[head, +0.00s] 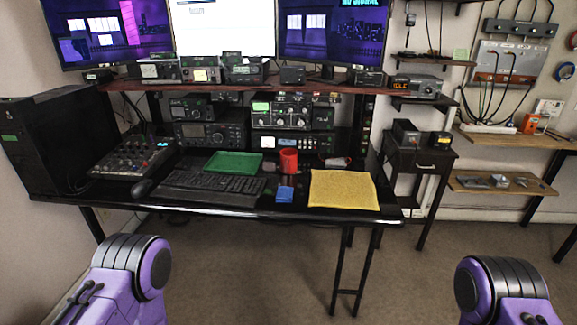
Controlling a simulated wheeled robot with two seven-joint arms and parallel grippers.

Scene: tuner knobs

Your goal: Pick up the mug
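A red mug (289,160) stands upright on the black desk, between a green tray and a yellow cloth. Its handle cannot be made out. Parts of my two purple and black arms show at the bottom left and bottom right, well short of the desk. Neither gripper is in view, and nothing of mine touches the mug.
A blue block (285,194) lies just in front of the mug. The green tray (233,163), a black keyboard (213,183) and the yellow cloth (343,190) surround it. Radio equipment (281,110) and monitors stand behind. The floor before the desk (250,265) is clear.

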